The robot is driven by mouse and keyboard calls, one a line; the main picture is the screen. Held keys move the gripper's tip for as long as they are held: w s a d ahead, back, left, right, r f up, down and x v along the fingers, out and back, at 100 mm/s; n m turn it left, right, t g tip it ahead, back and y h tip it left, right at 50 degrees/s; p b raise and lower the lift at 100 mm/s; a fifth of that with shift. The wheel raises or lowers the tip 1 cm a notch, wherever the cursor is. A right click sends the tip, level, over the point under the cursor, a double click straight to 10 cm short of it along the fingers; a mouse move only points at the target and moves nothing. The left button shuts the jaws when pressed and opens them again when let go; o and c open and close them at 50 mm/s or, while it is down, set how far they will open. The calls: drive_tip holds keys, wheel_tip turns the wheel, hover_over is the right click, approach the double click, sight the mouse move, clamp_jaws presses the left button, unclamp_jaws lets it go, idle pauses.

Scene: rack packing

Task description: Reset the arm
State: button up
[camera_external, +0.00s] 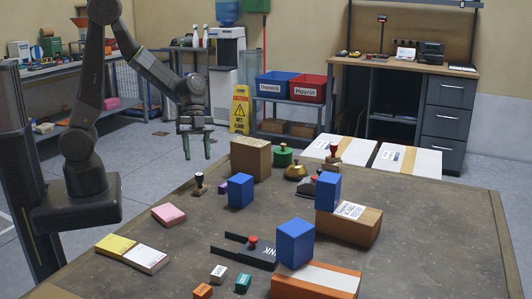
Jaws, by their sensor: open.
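My arm reaches in from the left and bends down at the wrist. My gripper (197,146) hangs above the far left edge of the work table (150,207), pointing down. Its two greenish fingers are apart with nothing between them. It is clear of every object on the table. The nearest things below and to its right are a dark stamp (199,186) and a tall brown box (250,158).
Blue blocks stand on the table (240,190), on a brown carton (349,221) and on an orange-edged box (317,281). Pads, small cubes, stamps and a dark bracket (243,251) lie between. White flat boxes (408,158) lie at the back. The right side is clear.

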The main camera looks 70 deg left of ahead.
sight(200, 175)
drive_tip(key=x, duration=0.9)
drive_tip(key=shift+s+b, duration=0.15)
drive_tip(key=shift+b, duration=0.15)
drive_tip(key=shift+r, duration=1.75)
drive_tip(key=shift+f, duration=0.1)
